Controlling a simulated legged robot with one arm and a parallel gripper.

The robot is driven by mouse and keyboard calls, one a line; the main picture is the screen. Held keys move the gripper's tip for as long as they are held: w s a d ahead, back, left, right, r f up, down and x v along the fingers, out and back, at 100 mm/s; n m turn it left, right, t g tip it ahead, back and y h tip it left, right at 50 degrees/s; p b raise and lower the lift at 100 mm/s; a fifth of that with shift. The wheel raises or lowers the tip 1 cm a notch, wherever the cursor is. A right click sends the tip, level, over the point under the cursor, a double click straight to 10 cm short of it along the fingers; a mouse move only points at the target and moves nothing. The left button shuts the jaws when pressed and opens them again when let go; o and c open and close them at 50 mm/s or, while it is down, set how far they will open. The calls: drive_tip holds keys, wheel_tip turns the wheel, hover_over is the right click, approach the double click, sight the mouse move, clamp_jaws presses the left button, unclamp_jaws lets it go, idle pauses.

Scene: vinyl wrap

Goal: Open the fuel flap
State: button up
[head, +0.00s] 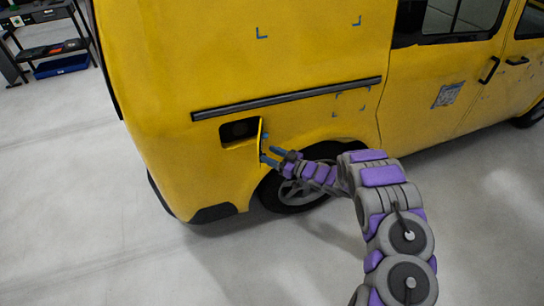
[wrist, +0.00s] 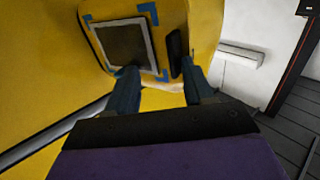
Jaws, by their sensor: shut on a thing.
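The yellow fuel flap (head: 260,133) stands swung out from the van's side in the head view, seen nearly edge-on. The dark fuel recess (head: 238,131) shows open to its left. My gripper (head: 268,154) is at the flap's lower right side, shut on it. In the wrist view the flap (wrist: 204,22) fills the top middle, with a grey framed square, blue corner marks and a dark upright handle-like piece (wrist: 176,52). My two fingers (wrist: 160,72) reach to either side of this piece; the exact contact is hard to see.
The yellow van (head: 290,45) stands along the back, with a dark side rail (head: 290,98) above the recess and a rear wheel (head: 297,194) below my gripper. A shelf with a blue bin (head: 62,65) stands at far left. The grey floor at left is clear.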

drive_tip(key=p+v, duration=0.2)
drive_tip(key=v, duration=1.5)
drive_tip(key=shift+d, duration=0.3)
drive_tip(key=shift+f, duration=0.1)
